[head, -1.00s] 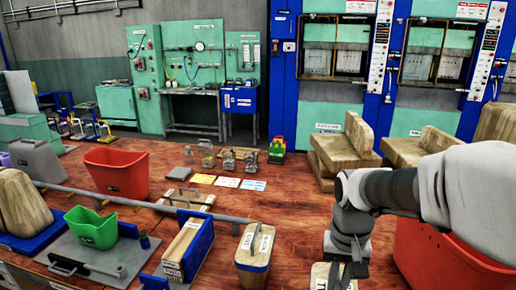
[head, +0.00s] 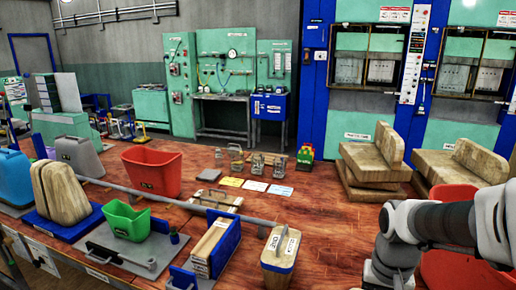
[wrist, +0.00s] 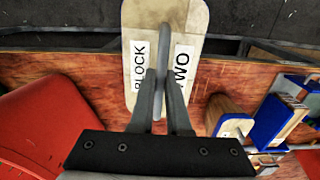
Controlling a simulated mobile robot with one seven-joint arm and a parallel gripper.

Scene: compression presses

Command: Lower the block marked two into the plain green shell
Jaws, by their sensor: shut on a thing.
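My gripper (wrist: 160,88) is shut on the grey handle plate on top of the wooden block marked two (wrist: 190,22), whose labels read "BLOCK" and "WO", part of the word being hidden. The block hangs over the table's edge area. In the head view the gripper and this block are below the picture; only my arm shows at the lower right. The green shell (head: 127,222) stands on a grey plate at the left of the table, open at the top, with a small label on its front. It is well away from my gripper.
Another labelled wooden block (head: 280,255) stands at the front. A blue tray holding a wooden piece (head: 214,250), a rail (head: 170,199) and a large wooden block (head: 62,190) surround the shell. A red bin (head: 152,172) stands behind; another red one (wrist: 35,125) is near my gripper.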

